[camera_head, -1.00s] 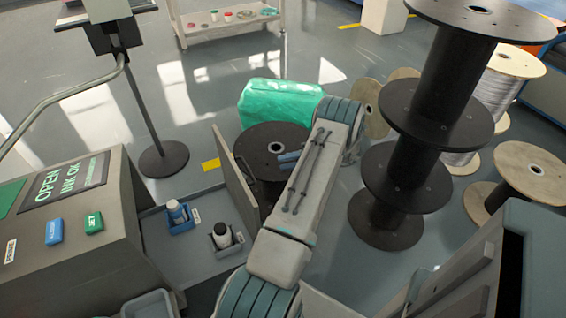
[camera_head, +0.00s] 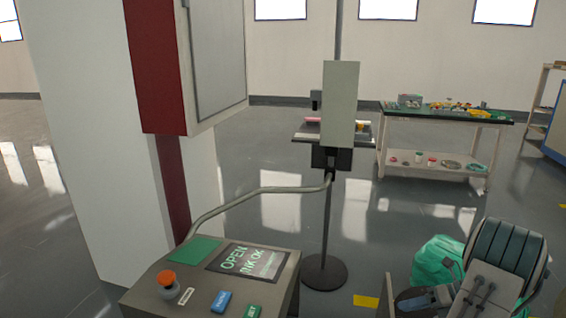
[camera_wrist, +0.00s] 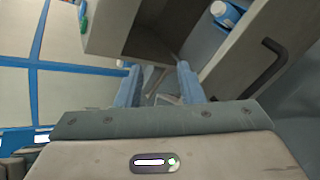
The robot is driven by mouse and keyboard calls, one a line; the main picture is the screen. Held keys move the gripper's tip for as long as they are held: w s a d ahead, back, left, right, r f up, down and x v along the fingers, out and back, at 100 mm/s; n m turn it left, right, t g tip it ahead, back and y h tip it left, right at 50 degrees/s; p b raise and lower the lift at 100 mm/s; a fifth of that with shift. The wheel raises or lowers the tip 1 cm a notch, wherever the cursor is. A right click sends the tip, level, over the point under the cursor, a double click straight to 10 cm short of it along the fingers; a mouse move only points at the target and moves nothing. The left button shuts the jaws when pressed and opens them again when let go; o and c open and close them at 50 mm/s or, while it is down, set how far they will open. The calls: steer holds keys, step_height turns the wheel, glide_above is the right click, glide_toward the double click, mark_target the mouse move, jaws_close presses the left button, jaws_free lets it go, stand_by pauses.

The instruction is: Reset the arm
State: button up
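In the wrist view my gripper (camera_wrist: 160,88) shows two blue fingers standing apart, with no held object visible between them. Beyond the fingers are a grey open compartment (camera_wrist: 112,35) and a panel with a dark handle (camera_wrist: 268,62). A blue holder with a white-and-blue bottle (camera_wrist: 226,12) is at the top right, apart from the fingers.
The ink printer console (camera_head: 225,280) with its red button (camera_head: 167,281) stands at the lower front. A pole stand (camera_head: 326,235) is behind it. A green bag (camera_head: 436,262) lies beside my arm. A workbench (camera_head: 440,116) stands at the back, with open floor before it.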

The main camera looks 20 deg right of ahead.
steer(key=w+a+r+n+g+h+p, duration=0.1)
steer(key=a+r+n+g+h+p, duration=0.5)
steer(key=a+r+n, duration=1.3)
steer(key=s+a+r+n+t+h+p, duration=0.1)
steer(key=s+a+r+n+p, duration=0.3)
steer(key=a+n, duration=0.4)
steer(key=s+a+r+n+t+h+p, duration=0.1)
steer(key=s+a+r+n+h+p, duration=0.2)
steer(key=s+a+r+n+p, duration=0.2)
steer(key=s+a+r+n, duration=0.1)
steer(key=a+r+n, duration=0.2)
steer(key=r, duration=0.1)
steer(key=shift+a+r+t, duration=0.15)
steer(key=shift+a+t, duration=0.1)
steer(key=shift+t, duration=0.05)
steer(key=shift+s, duration=0.1)
